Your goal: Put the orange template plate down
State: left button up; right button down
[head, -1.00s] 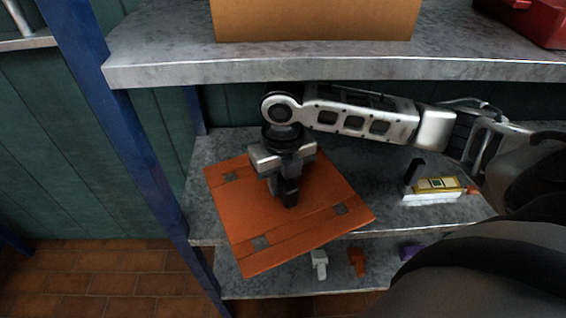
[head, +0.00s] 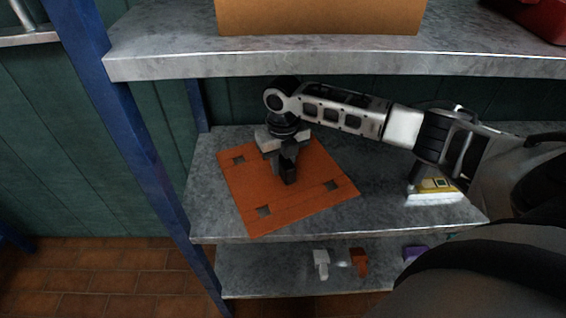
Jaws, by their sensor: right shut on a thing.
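The orange template plate (head: 290,206) is a flat square with small square holes near its corners. In the head view it is over the middle grey shelf (head: 405,218), turned at an angle, its near corner close to the shelf's front edge. It looks flat on the shelf or just above it; I cannot tell which. My right gripper (head: 289,176) points down at the middle of the plate and is shut on it. The fingers hide what they grip there. My left gripper is not in view.
A yellow and white device (head: 437,191) stands on the same shelf at the right, beneath my right arm. An upper shelf (head: 330,62) with a cardboard box (head: 320,15) overhangs. A blue post (head: 140,170) is at the left. Small white, orange and purple pieces lie on the lower shelf.

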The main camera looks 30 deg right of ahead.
jog(key=shift+w+d+f, duration=0.1)
jog(key=shift+w, duration=0.1)
jog(key=shift+f, duration=0.15)
jog(key=c, duration=1.2)
grip_release()
jog(key=shift+o, duration=0.2)
notch_tip(320, 180, up, 8)
jog(key=shift+f+p, duration=0.1)
jog(key=shift+p, duration=0.25)
